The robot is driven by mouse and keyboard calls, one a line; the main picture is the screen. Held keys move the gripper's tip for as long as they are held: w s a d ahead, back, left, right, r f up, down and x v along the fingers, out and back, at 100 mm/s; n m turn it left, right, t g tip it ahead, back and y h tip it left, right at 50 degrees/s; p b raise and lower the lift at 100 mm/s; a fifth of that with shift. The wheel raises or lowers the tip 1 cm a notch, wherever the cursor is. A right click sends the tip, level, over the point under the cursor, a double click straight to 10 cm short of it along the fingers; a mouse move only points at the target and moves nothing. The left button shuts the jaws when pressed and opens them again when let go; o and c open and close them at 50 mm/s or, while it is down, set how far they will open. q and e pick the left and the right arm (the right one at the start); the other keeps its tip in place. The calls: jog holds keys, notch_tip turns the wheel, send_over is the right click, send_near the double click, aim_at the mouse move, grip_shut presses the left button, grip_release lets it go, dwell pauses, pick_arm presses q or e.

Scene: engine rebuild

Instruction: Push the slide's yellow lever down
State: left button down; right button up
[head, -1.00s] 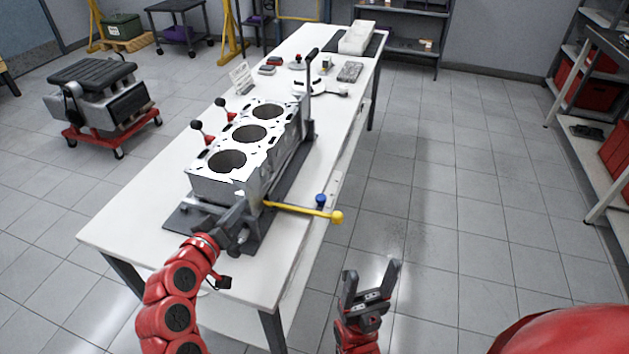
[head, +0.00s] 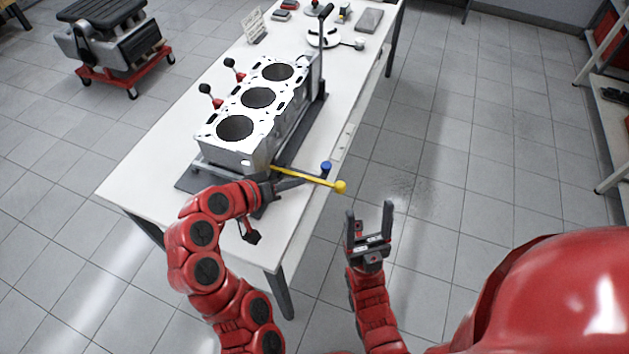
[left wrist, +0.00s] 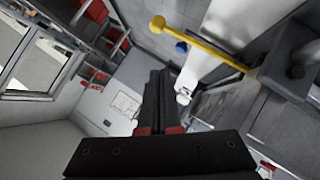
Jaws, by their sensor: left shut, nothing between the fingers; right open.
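The slide's yellow lever (head: 312,178) sticks out from the front end of the engine block fixture, over the table's right edge, and ends in a yellow ball (head: 340,187). It also shows in the left wrist view (left wrist: 205,45). My left gripper (head: 300,183) is shut and empty, its fingertips close to the lever; I cannot tell whether they touch. In the left wrist view its fingers (left wrist: 158,95) lie below the lever in the picture. My right gripper (head: 370,215) is open and empty, to the right of the table, beyond the lever's ball end.
The engine block (head: 245,125) stands on a dark base plate on the white table (head: 135,172). A blue knob (head: 326,166) sits beside the lever. Two black-knobbed handles (head: 205,89) stand left of the block. The floor right of the table is clear.

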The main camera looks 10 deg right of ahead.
pick_arm(q)
send_over(329, 185)
jog(key=a, duration=0.2)
notch_tip(329, 185, down, 5)
jog(key=shift+s+d+f+b, duration=0.1)
jog(key=shift+s+d+f, duration=0.2)
jog(key=shift+f, duration=0.2)
jog(key=shift+s+d+f+b, duration=0.15)
jog(key=shift+s+f, duration=0.1)
jog(key=shift+f, duration=0.2)
jog(key=shift+s+d+f+b, duration=0.1)
jog(key=shift+s+d+f, duration=0.2)
jog(key=shift+f, duration=0.2)
jog(key=shift+f, duration=0.1)
jog(key=shift+m+t+y, duration=0.5)
jog(key=shift+m+y, duration=0.2)
jog(key=shift+y, duration=0.2)
jog(key=f, duration=0.1)
jog(key=f+b, duration=0.1)
jog(key=f, duration=0.1)
jog(key=f+b, duration=0.1)
jog(key=f, duration=0.1)
jog(key=shift+s+d+f, duration=0.1)
jog(key=shift+s+d, duration=0.05)
jog(key=shift+s, duration=0.1)
